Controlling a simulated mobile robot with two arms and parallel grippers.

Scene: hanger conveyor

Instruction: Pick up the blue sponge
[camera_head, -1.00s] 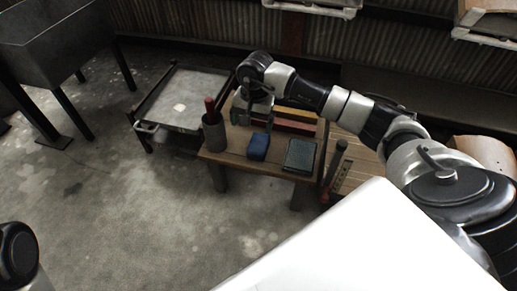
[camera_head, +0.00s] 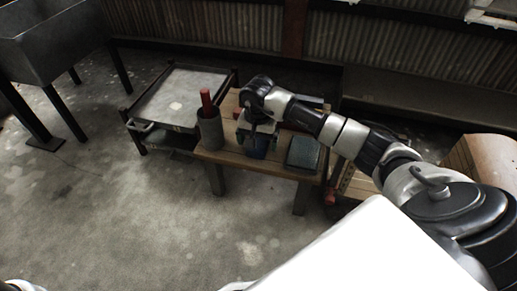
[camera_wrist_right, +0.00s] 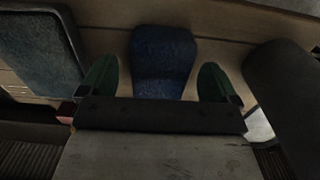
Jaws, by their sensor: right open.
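The blue sponge (camera_head: 258,148) stands on the small wooden table (camera_head: 235,160), partly hidden by my right gripper in the head view. My right gripper (camera_head: 257,140) is above it, pointing down. In the right wrist view the sponge (camera_wrist_right: 164,55) shows between the two green fingers of my right gripper (camera_wrist_right: 157,82), with gaps on both sides. The gripper is open, and its near bar hides the sponge's lower end. Contact with the sponge cannot be seen. My left gripper is not in view.
A grey cup (camera_head: 209,131) with a red-handled item (camera_head: 206,100) stands left of the sponge; a dark grey-blue pad (camera_head: 303,152) lies to its right. Both are close to the gripper. A grey-topped cart (camera_head: 178,98) stands left of the table. Floor in front is clear.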

